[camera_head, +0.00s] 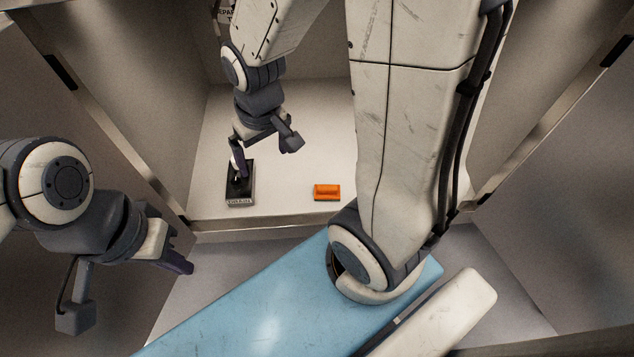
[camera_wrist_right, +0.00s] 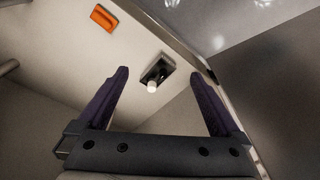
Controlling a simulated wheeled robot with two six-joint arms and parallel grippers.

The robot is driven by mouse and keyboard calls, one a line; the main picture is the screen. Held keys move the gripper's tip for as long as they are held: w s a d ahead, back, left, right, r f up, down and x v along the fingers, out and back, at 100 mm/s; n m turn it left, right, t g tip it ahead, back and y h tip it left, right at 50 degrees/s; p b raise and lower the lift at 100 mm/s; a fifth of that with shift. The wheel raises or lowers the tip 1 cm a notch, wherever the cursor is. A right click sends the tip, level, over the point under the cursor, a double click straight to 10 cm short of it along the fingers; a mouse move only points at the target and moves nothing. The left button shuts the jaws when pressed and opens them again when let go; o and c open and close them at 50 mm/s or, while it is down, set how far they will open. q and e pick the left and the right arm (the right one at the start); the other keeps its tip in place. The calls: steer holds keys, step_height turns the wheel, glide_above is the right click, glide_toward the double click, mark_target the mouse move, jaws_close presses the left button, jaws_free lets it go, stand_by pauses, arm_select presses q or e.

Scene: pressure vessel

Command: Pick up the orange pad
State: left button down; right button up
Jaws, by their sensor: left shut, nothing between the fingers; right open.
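The orange pad (camera_head: 326,192) is a small block on the pale floor of the recess, right of a black device. It also shows near the top of the right wrist view (camera_wrist_right: 104,18), outside the fingers. My right gripper (camera_head: 238,160) is open, at the black device, left of the pad and apart from it. In the wrist view the right gripper (camera_wrist_right: 159,73) has its fingers spread, with nothing held. My left gripper (camera_head: 188,265) is shut and empty at the lower left, outside the recess and far from the pad.
The black device (camera_head: 247,198), with a label on its front, stands in the recess; a white knob (camera_wrist_right: 152,87) on it shows in the wrist view. Walls enclose the recess, with a raised front edge (camera_head: 260,232). The floor between device and pad is clear.

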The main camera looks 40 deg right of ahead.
steer(key=w+d+f+m+g+b, duration=0.1)
steer(key=w+d+f+m+b, duration=0.15)
steer(key=d+f, duration=0.3)
steer(key=w+d+f+m+b, duration=0.1)
steer(key=d+f+b, duration=0.3)
steer(key=f, duration=0.3)
steer(key=m+b, duration=0.4)
glide_above(328, 187)
step_height(328, 187, down, 10)
steer(key=f, duration=0.1)
steer(key=shift+g, duration=0.4)
step_height(328, 187, down, 10)
steer(key=b, duration=0.6)
steer(key=shift+w, duration=0.1)
arm_select(q)
step_height(328, 187, down, 18)
steer(key=shift+f, duration=0.15)
arm_select(e)
steer(key=shift+r, duration=0.1)
steer(key=c, duration=1.1)
